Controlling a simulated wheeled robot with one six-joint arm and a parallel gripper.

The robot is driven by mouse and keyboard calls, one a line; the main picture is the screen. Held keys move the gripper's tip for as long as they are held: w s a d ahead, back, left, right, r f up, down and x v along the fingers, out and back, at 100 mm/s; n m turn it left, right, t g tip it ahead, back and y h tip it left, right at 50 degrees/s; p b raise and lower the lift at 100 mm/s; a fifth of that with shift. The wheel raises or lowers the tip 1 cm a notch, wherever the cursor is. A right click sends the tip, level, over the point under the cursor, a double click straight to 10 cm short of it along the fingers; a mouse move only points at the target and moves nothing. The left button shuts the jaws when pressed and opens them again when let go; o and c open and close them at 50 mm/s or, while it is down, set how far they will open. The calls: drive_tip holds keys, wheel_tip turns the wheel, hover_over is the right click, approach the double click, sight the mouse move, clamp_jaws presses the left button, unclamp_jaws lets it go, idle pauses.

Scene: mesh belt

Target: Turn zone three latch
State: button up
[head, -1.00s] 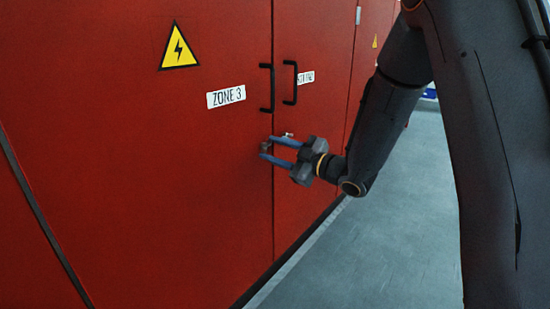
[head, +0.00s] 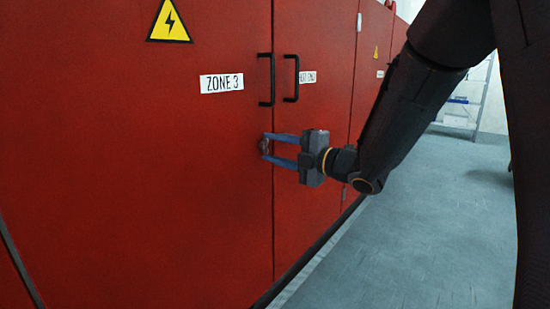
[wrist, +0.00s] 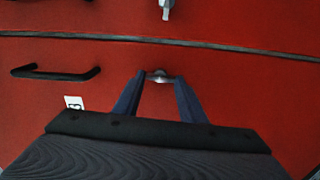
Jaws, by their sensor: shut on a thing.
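The red cabinet door labelled ZONE 3 (head: 222,83) is shut, with a black handle (head: 266,80) near its right edge. Its small metal latch (wrist: 159,75) sits below that handle, between my fingertips in the wrist view. My gripper (head: 265,147) has two blue fingers, one above the other in the head view, and is shut on the latch. The fingers largely hide the latch in the head view, so its exact angle cannot be told.
The neighbouring red door has its own black handle (head: 291,79), a white label (head: 307,77) and a silver latch (wrist: 167,9). A yellow warning sign (head: 170,21) is above the ZONE 3 label. Grey floor (head: 430,220) is clear at right; a shelf rack (head: 470,100) stands far back.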

drive_tip(key=shift+s+a+f+n+b, duration=0.1)
drive_tip(key=shift+n+b, duration=0.35)
drive_tip(key=shift+n, duration=0.05)
drive_tip(key=o, duration=1.1)
drive_tip(key=shift+c, duration=0.2)
drive_tip(key=shift+s+d, duration=0.15)
drive_tip(key=shift+d, duration=0.25)
drive_tip(key=v, duration=0.7)
